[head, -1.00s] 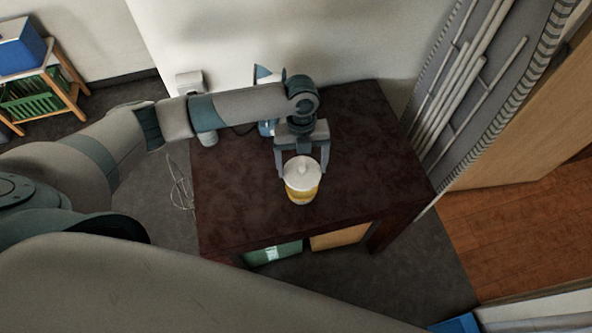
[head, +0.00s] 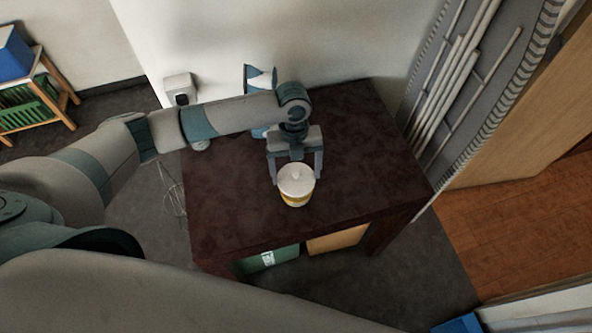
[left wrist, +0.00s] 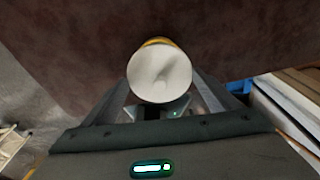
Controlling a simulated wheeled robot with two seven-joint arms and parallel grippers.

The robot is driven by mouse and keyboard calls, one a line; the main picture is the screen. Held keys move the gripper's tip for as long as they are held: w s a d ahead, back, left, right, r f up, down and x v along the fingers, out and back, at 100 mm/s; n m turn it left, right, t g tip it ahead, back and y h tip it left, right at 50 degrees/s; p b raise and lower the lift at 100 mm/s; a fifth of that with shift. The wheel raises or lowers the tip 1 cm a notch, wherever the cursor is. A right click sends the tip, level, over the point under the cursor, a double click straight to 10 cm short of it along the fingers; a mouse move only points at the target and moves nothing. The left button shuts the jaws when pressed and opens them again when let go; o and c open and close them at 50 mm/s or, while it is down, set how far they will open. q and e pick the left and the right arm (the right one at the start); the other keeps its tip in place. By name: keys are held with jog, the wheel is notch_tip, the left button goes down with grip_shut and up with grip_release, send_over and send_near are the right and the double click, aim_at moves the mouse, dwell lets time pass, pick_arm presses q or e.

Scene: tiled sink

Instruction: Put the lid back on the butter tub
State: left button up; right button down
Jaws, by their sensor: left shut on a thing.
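The butter tub (head: 296,200), yellow-banded, stands upright on the dark table right under the lid. The lid looks level and over the tub's mouth; I cannot tell whether it is fully seated. In the left wrist view, the lid (left wrist: 160,76) fills the space between the fingers and hides most of the tub, whose yellow edge (left wrist: 157,42) shows behind it. My right gripper is not in view.
The dark table (head: 360,150) is mostly clear around the tub. A blue and white object (head: 260,78) stands behind my left arm near the wall. A green box (head: 270,258) and a tan box (head: 338,240) are under the table.

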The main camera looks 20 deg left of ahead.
pick_arm(q)
jog(key=shift+f+b, duration=0.3)
jog(key=shift+f, duration=0.35)
jog(key=shift+f+b, duration=0.45)
jog(key=shift+f, duration=0.55)
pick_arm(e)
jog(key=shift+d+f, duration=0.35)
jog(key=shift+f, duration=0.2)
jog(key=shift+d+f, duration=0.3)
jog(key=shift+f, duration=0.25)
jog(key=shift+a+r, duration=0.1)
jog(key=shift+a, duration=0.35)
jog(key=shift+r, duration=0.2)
pick_arm(q)
jog(key=shift+p, duration=0.3)
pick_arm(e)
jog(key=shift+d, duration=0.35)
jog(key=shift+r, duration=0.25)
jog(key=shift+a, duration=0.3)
pick_arm(q)
jog(key=shift+f+p, duration=0.1)
jog(key=shift+p, duration=0.25)
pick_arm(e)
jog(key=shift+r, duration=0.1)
